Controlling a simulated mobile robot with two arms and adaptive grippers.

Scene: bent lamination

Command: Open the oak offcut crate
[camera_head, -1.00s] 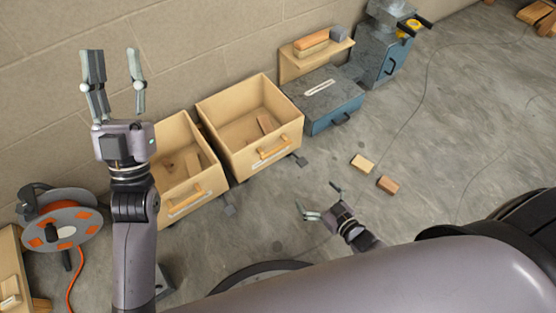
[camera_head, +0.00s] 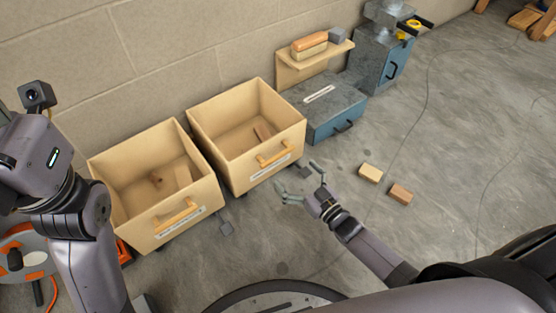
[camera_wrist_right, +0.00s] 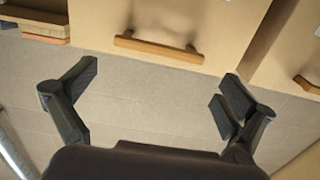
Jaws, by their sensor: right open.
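Two pale wooden crates with open tops stand side by side against the wall, a left crate (camera_head: 190,223) and a right crate (camera_head: 284,132). Each has a wooden bar handle and a white label on its front; I cannot read which is oak. Small wood pieces lie inside both. My right gripper (camera_head: 299,182) is open and empty, in front of the right crate and apart from its handle (camera_head: 275,153). In the right wrist view the open fingers (camera_wrist_right: 160,95) are spread below a wooden handle (camera_wrist_right: 160,48). My left gripper's fingers are out of view.
A blue-grey box (camera_head: 330,112) stands right of the crates, with a shelf (camera_head: 310,61) of blocks behind it. Two small wood blocks (camera_head: 371,173) (camera_head: 400,195) lie on the floor. An orange-grey cable reel (camera_head: 25,262) is at the left.

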